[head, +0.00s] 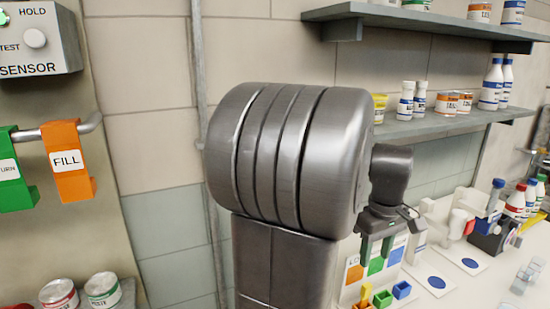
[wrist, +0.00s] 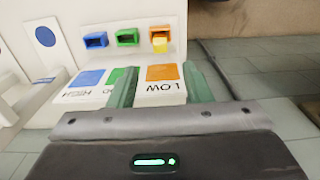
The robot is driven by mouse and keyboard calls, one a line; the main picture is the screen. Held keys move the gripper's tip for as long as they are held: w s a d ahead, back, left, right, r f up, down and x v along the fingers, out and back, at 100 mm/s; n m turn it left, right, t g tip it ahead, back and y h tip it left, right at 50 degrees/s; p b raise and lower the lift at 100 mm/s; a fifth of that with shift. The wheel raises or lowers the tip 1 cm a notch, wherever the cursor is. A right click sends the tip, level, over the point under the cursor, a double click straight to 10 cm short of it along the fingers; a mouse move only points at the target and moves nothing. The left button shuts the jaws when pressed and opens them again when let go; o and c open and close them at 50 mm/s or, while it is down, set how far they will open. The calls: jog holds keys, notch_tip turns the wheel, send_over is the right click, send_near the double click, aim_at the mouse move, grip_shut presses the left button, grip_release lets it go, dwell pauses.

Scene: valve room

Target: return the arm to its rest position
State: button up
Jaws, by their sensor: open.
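My gripper (head: 376,248) hangs from my arm right of centre in the head view, fingers pointing down, above the white counter. In the wrist view my gripper (wrist: 160,82) shows two green fingers spread apart with nothing held between them. Beyond the fingers lie a card with an orange square marked LOW (wrist: 161,74), a green one partly covered by the left finger, and a blue one (wrist: 88,78). My large grey arm link fills the middle of the head view and hides part of the wall.
A blue bin (wrist: 96,40), a green bin (wrist: 127,37) and an orange bin (wrist: 159,33) with a yellow block (wrist: 160,44) stand near the gripper. Shelves (head: 440,123) with bottles and jars are behind the arm. A sensor box (head: 40,38) and a FILL tag (head: 68,160) are left.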

aim_at(369, 286)
notch_tip(369, 286, down, 13)
jog(key=shift+f, duration=0.2)
jog(key=shift+r, duration=0.3)
jog(key=shift+p, duration=0.3)
